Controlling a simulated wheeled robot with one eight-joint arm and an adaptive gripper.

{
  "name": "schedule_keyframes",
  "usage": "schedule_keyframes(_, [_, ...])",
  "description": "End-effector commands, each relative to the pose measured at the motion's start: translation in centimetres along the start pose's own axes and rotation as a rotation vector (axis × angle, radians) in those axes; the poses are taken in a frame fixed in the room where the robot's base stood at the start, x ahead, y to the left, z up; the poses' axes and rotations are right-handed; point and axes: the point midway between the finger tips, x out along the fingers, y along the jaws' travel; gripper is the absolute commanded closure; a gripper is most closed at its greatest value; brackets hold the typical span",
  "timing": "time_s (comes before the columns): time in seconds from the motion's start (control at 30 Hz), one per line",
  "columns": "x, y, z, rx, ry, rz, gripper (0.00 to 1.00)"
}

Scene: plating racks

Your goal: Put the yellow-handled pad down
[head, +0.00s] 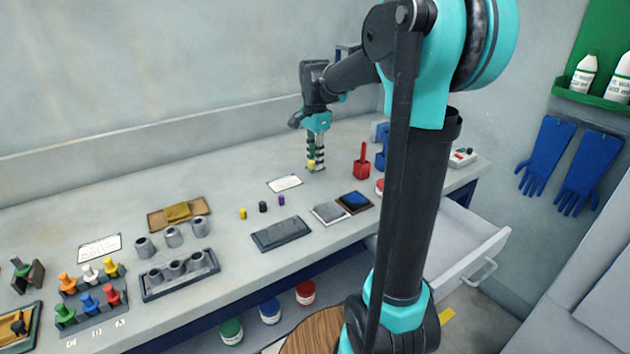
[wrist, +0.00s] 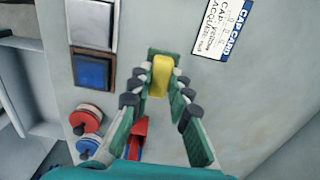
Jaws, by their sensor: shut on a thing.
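The yellow-handled pad (head: 311,164) is at my gripper's tips, low over the far right part of the bench. In the wrist view its yellow handle (wrist: 161,76) sits between the fingertips, with a green base beyond it. My gripper (head: 316,160) points down and is shut on the handle; it also shows in the wrist view (wrist: 160,88). I cannot tell whether the base touches the bench. The fingers hide part of the pad.
A white card (head: 285,183) lies to the left of my gripper. A red block with an upright handle (head: 361,168) stands to the right. A grey tray (head: 329,213) and a blue pad in a brown frame (head: 355,201) lie nearer. Small cylinders stand left. Bare bench lies behind the card.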

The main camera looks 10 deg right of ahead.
Motion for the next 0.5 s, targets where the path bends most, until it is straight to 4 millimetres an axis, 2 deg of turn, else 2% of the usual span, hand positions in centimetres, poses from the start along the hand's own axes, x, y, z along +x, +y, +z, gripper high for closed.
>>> schedule_keyframes(0.1, [2.2,0.0,0.0,0.0,0.0,0.0,1.0])
schedule_keyframes(0.37, [4.5,0.0,0.0,0.0,0.0,0.0,1.0])
schedule_keyframes(0.5, [6.5,0.0,0.0,0.0,0.0,0.0,1.0])
